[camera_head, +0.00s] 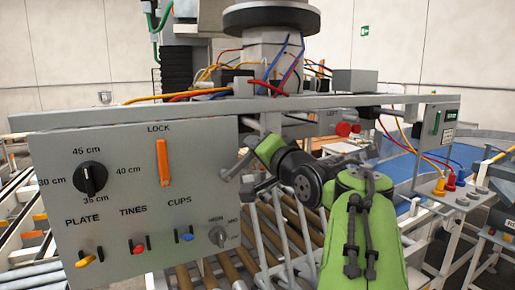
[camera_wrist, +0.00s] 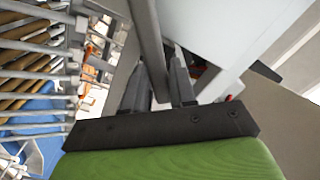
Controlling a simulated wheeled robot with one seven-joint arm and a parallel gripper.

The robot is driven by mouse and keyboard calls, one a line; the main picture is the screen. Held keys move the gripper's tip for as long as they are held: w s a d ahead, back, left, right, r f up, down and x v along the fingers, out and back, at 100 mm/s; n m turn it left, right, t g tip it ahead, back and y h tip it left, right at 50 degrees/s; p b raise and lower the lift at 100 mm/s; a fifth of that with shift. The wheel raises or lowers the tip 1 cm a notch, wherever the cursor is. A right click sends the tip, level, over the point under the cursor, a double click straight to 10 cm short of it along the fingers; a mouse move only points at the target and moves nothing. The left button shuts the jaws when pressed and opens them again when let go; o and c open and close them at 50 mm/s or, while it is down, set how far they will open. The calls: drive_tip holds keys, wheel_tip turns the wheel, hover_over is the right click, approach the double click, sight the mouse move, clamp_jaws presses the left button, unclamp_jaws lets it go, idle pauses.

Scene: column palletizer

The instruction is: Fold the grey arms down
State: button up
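Several thin grey arms (camera_head: 282,236) slope below the crossbar, over the brown rollers. More grey bars show at the left of the wrist view (camera_wrist: 38,75). My gripper (camera_head: 246,178) is beside the right edge of the control panel, below the crossbar. In the wrist view, the two dark fingers of my gripper (camera_wrist: 160,75) stand apart, one on each side of a grey bar (camera_wrist: 148,35). Whether they press on that bar, I cannot tell. The bar's far end is out of view.
The grey panel (camera_head: 125,215) carries a black dial (camera_head: 90,178), an orange LOCK lever (camera_head: 163,163) standing upright, and small PLATE, TINES and CUPS levers. The crossbar (camera_head: 300,103) runs above my gripper. Brown rollers (camera_head: 203,275) lie below. Loose cables hang at the right.

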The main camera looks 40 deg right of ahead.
clamp_jaws()
drive_tip(key=shift+w+a+r+n+b, duration=0.15)
drive_tip(key=shift+a+r+n+b, duration=0.2)
drive_tip(key=shift+n, duration=0.45)
drive_tip(key=shift+o, duration=2.1)
unclamp_jaws()
drive_tip(key=shift+r, duration=0.1)
